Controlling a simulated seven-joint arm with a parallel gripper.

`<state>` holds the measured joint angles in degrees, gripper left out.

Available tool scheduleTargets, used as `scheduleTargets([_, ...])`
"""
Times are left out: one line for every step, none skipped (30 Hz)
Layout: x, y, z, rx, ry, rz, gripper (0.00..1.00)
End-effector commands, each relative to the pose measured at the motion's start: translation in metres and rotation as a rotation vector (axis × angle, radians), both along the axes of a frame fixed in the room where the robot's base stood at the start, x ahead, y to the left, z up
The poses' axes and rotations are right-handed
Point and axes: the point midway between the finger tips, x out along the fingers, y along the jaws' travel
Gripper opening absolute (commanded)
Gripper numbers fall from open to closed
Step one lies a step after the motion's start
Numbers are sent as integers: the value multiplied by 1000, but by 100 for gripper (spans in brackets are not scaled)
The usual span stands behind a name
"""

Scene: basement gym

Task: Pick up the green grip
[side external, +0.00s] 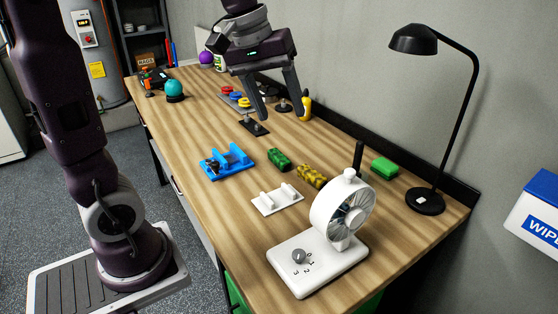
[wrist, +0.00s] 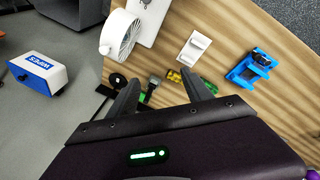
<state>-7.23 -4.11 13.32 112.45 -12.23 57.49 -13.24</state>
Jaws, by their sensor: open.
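The green grip (side external: 278,159), a dark green knobbly piece, lies on the table between a blue holder (side external: 228,162) and a yellow patterned grip (side external: 312,176). My gripper (side external: 282,114) is open and empty, above the table and farther back than the green grip in the side view. In the wrist view, a green piece that looks like the green grip (wrist: 209,87) shows beside the right finger, partly hidden by it. The yellow grip (wrist: 173,76) shows between the fingertips.
A white holder (side external: 277,199) and a white fan (side external: 340,212) stand nearer the front. A green block (side external: 384,168) and a black lamp (side external: 425,201) stand by the wall. A yellow-handled tool (side external: 305,106) and coloured knobs (side external: 243,102) are close to my gripper.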

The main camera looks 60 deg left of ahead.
Motion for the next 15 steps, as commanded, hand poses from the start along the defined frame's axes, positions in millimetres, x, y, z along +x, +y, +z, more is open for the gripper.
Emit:
scheduleTargets([34, 29, -15, -34, 52, 124, 58])
scheduleTargets([53, 47, -25, -50, 78, 199, 58])
scheduleTargets([75, 72, -41, -67, 112, 297, 58])
scheduleTargets([90, 91, -55, -75, 136, 368, 58])
scheduleTargets([104, 110, -71, -81, 160, 436, 58])
scheduleTargets([119, 135, -94, -82, 191, 519, 58])
scheduleTargets([128, 152, -111, -79, 212, 574, 58])
scheduleTargets([135, 168, -129, -76, 232, 623, 58])
scheduleTargets([142, 186, -151, -68, 256, 679, 58])
scheduleTargets([145, 197, -166, -62, 271, 713, 58])
scheduleTargets([148, 206, -180, -58, 286, 744, 58])
scheduleTargets([150, 216, -196, -49, 300, 772, 58])
scheduleTargets([152, 222, -206, -46, 309, 790, 58])
scheduleTargets([152, 226, -214, -42, 316, 804, 58])
scheduleTargets([152, 230, -221, -39, 324, 815, 58])
